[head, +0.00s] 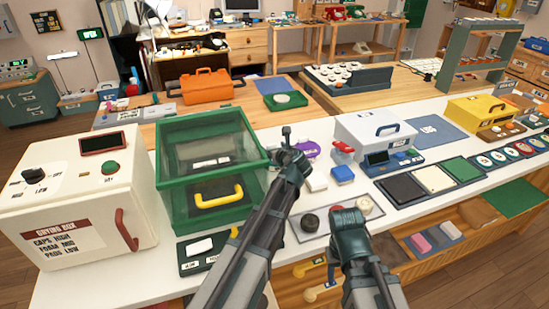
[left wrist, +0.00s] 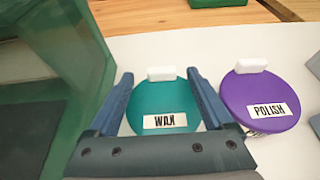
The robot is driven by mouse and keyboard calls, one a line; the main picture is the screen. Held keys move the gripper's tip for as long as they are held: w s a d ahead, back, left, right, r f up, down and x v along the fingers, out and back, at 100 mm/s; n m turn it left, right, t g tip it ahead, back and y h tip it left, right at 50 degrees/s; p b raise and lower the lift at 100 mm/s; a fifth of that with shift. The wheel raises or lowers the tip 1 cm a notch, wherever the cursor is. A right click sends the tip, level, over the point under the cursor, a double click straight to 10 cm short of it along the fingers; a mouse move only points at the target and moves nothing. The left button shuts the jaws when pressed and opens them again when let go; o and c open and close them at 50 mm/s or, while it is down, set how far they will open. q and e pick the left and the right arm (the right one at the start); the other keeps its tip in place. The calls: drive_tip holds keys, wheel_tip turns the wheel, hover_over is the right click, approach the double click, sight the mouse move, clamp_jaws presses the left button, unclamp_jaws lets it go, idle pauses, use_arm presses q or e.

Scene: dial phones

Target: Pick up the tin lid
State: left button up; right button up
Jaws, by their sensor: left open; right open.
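A teal round tin lid marked WAX (left wrist: 163,105), with a white knob (left wrist: 161,73) at its far edge, lies in the left wrist view. My left gripper (left wrist: 160,80) is open, with one finger at each side of the teal lid; whether they touch it I cannot tell. A purple round lid marked POLISH (left wrist: 260,100) lies just to the right. In the head view the purple lid (head: 309,149) shows beside my left gripper (head: 287,145), which hides the teal lid. My right gripper (head: 348,222) is open and empty over the front of the counter.
A green clear-walled box (head: 170,200) with a yellow handle stands close left of my left gripper. A white drying box (head: 75,215) is further left. A red-topped bottle (head: 343,150), a blue block (head: 342,174) and a white case (head: 372,130) stand to the right.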

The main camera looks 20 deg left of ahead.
sight(272, 146)
use_arm(q)
drive_tip(key=x, duration=0.3)
drive_tip(key=shift+w+d+f+b, duration=0.1)
drive_tip(key=shift+w+b, duration=0.05)
drive_tip(key=shift+b, duration=0.25)
clamp_jaws()
